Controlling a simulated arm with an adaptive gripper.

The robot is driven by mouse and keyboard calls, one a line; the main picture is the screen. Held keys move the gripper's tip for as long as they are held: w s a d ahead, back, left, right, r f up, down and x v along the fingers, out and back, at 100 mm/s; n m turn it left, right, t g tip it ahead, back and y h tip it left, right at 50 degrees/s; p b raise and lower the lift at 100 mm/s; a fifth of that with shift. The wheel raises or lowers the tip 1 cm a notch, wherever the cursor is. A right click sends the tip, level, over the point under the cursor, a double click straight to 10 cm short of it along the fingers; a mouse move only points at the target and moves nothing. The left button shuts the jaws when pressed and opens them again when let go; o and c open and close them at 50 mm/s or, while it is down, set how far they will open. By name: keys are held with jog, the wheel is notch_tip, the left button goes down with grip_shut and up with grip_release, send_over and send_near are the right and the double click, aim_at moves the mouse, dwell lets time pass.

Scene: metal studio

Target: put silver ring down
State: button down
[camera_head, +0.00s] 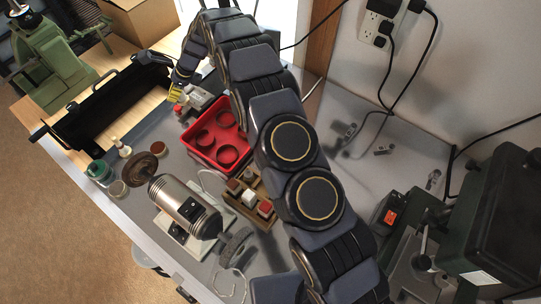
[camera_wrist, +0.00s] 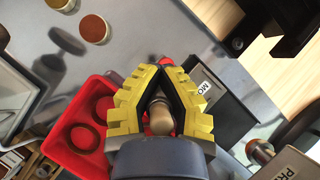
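My gripper (camera_head: 177,94) is at the far end of the bench, beyond the red tray, above or beside a small grey box (camera_head: 197,99). In the wrist view its yellow fingers (camera_wrist: 159,72) lean together, with their tips very close. A beige, rounded piece with a greyish upper part (camera_wrist: 160,118) shows between the fingers. I cannot tell whether it is gripped or lies beyond them. I cannot make out a silver ring for certain in either view.
The red tray (camera_head: 203,165) with round recesses stands near my gripper. A wooden block rack (camera_head: 232,196), a silver motor (camera_head: 183,207), a white piece (camera_head: 123,149) and small round tins stand nearby. A black open box (camera_head: 120,107) is at the left. Bare bench shows on the right.

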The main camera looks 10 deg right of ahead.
jog(key=shift+m+t, duration=0.3)
jog(key=shift+m, duration=0.3)
jog(key=d, duration=1)
jog(key=shift+s+f, duration=0.3)
jog(key=shift+f, duration=0.1)
jog(key=s+d+m, duration=0.1)
jog(key=s+d, duration=1.5)
jog(key=s, duration=0.1)
jog(key=s+a+r+n+g, duration=0.1)
jog(key=s+a+r+n, duration=0.2)
jog(key=r+n, duration=0.3)
jog(key=s+a+r+n, duration=0.3)
jog(key=s+r+n, duration=0.15)
jog(key=r, duration=0.25)
jog(key=s+d+r+n+g+h, duration=0.1)
jog(key=s+d+r+n+h, duration=0.2)
jog(key=s, duration=0.5)
jog(key=s+d+r+n+g+h, duration=0.1)
jog(key=s+d+r+n+h, duration=0.2)
jog(key=s+r+n, duration=0.2)
jog(key=s+n, duration=0.3)
jog(key=shift+d, duration=0.1)
